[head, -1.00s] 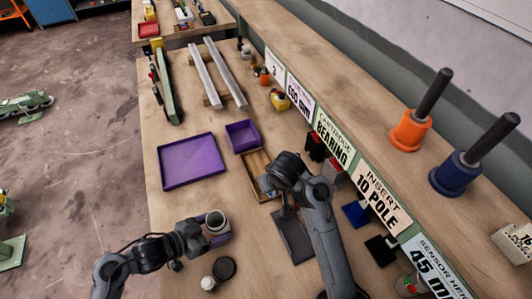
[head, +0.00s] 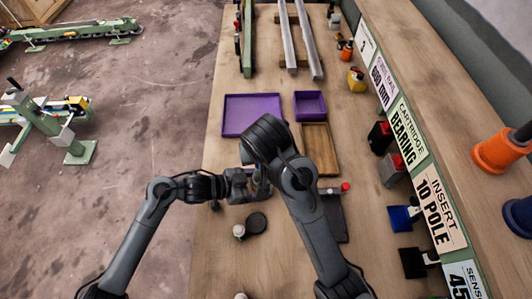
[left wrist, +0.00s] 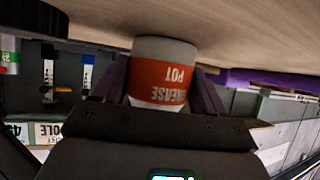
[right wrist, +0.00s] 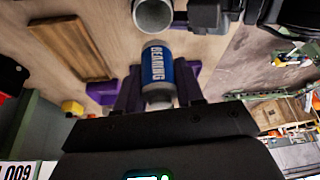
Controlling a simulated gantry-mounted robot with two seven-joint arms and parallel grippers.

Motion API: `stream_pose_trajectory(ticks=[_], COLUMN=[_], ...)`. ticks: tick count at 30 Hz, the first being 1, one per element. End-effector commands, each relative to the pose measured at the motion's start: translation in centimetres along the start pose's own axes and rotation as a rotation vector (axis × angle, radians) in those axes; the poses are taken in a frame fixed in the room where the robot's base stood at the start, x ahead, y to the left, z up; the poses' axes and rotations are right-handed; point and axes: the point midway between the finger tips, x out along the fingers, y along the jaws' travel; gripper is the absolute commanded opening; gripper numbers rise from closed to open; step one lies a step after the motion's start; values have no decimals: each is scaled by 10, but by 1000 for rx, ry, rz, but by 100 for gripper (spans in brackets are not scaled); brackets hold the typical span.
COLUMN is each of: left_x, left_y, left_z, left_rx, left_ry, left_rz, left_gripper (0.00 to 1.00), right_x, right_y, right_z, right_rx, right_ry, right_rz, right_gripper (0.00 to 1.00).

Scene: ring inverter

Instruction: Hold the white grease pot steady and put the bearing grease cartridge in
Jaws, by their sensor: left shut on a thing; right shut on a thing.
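The white grease pot (left wrist: 165,50) with an orange label stands between the purple fingers of my left gripper (left wrist: 166,88), which is shut on it. Its open mouth shows at the top of the right wrist view (right wrist: 153,12). My right gripper (right wrist: 158,82) is shut on the blue bearing grease cartridge (right wrist: 157,62), whose far end points toward the pot. In that view the cartridge lies just below the pot's mouth; whether they touch is unclear. In the head view my left gripper (head: 250,184) is beside the right arm, which mostly hides the cartridge and pot.
A purple tray (head: 228,116), a purple bin (head: 297,105) and a wooden tray (head: 331,155) lie beyond the grippers. A black disc (head: 257,222) and a small white-topped jar (head: 239,231) are nearer. A dark mat (head: 337,218) lies right of my right arm.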

Motion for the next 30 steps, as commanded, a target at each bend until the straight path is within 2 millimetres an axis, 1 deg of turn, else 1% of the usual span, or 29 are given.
stream_pose_trajectory(ticks=[7,11,30], left_x=[0,0,0], left_y=[0,0,0], left_z=[0,0,0], left_rx=[0,0,0], left_ry=[1,1,1], left_rz=[0,0,0], left_gripper=[55,55,55], right_x=[0,3,43], right_y=[0,0,1], right_z=[0,1,18], right_rx=[0,0,0], right_ry=[1,0,0], right_rz=[1,0,1], right_gripper=[2,2,2])
